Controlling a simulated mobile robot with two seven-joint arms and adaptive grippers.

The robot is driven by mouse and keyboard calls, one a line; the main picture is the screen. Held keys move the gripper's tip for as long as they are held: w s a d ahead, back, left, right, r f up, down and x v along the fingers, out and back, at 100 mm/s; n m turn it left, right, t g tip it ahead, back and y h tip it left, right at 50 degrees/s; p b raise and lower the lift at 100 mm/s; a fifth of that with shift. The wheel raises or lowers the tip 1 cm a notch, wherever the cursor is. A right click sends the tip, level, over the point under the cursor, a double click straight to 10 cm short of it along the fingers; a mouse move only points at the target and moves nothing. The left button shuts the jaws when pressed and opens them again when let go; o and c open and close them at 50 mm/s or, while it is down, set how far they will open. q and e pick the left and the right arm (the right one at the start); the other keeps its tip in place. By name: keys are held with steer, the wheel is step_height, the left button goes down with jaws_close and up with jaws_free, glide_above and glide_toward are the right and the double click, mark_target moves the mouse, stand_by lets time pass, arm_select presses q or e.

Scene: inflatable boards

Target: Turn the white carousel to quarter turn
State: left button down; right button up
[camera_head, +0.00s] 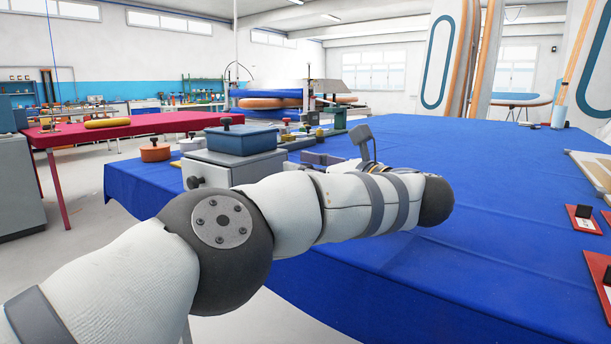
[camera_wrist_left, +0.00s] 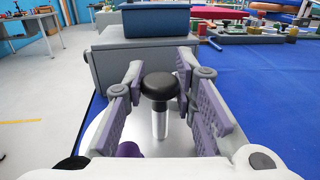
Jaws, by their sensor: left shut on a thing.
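In the left wrist view the white carousel (camera_wrist_left: 180,138) shows as a pale flat surface under my gripper, with its edge curving at the left. An upright metal post with a black round knob (camera_wrist_left: 159,86) stands on it. My arm hides the carousel there. My right gripper is in neither view.
A grey box (camera_head: 225,170) with a blue box (camera_head: 240,139) on top stands just beyond the gripper, at the blue table's edge. A red table (camera_head: 110,131) stands at the back left.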

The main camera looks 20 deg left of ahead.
arm_select(q)
steer(key=shift+g, duration=0.3)
steer(key=c, duration=1.3)
jaws_free()
steer(key=shift+d, duration=0.1)
steer(key=v, duration=0.7)
steer(key=shift+s+d+f, duration=0.1)
steer(key=shift+s, duration=0.05)
